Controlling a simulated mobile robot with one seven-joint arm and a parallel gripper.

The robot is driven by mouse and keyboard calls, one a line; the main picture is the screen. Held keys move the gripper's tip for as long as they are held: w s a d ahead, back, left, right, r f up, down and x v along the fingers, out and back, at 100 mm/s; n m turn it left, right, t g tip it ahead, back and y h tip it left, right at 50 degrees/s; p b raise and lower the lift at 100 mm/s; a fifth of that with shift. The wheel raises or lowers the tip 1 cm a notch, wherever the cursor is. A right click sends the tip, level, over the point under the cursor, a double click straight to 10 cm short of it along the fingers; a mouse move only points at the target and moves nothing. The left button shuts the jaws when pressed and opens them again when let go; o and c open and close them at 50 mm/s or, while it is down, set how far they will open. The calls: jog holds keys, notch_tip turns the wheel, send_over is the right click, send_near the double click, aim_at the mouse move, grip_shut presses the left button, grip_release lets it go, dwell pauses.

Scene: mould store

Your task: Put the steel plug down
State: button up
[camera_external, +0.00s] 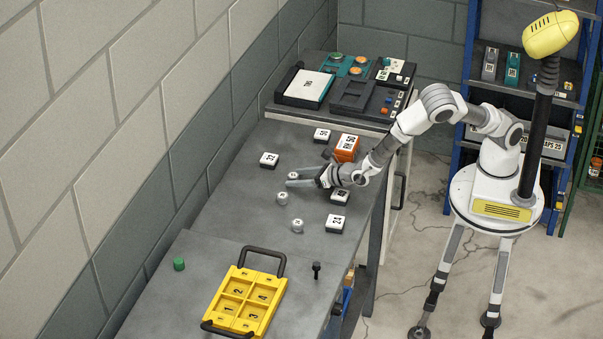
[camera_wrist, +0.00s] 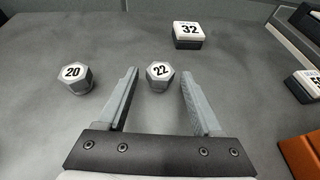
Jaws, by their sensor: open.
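Several steel hex plugs with white numbered tops rest on the grey bench. Plug 22 (camera_external: 293,176) sits upright between the open fingertips of my gripper (camera_external: 300,180). In the wrist view, plug 22 (camera_wrist: 159,77) lies between the tips of my gripper (camera_wrist: 159,85), with a gap to each finger. Plug 20 (camera_wrist: 76,78) stands outside the left finger, and shows in the external view (camera_external: 283,198) nearer the camera. A third plug (camera_external: 297,226) stands still nearer; its number is too small to read. My gripper holds nothing.
Block 32 (camera_external: 270,160) stands beyond plug 22. An orange block (camera_external: 346,148) and several white-topped blocks (camera_external: 335,224) lie near my arm. A yellow tray (camera_external: 262,316) with numbered compartments, a green cylinder (camera_external: 179,264) and a black knobbed pin (camera_external: 316,271) are at the near end.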

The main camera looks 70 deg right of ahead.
jog(key=shift+r+p, duration=0.3)
jog(key=v, duration=1.2)
jog(key=shift+f, duration=0.25)
jog(key=s+d+r+m+g+h, duration=0.25)
jog(key=d+r+m, duration=0.25)
jog(key=d+m, duration=0.3)
jog(key=s+d+r+m+g+h, duration=0.1)
jog(key=d+r+m+g+h, duration=0.15)
jog(key=d+r+m, duration=0.6)
jog(key=s+d+r+m+g, duration=0.1)
jog(key=s+d+m+g, duration=0.2)
jog(key=s+d+m, duration=0.55)
jog(key=s+a+r+m+y, duration=0.1)
jog(key=s+r+m+y, duration=0.1)
jog(key=s, duration=0.5)
jog(key=s+a+r+m+y, duration=0.1)
jog(key=s+r+m+y, duration=0.2)
jog(key=s+m, duration=0.4)
jog(key=shift+s+a+r+m+y, duration=0.15)
jog(key=shift+s+r+m+y, duration=0.15)
jog(key=shift+y, duration=0.6)
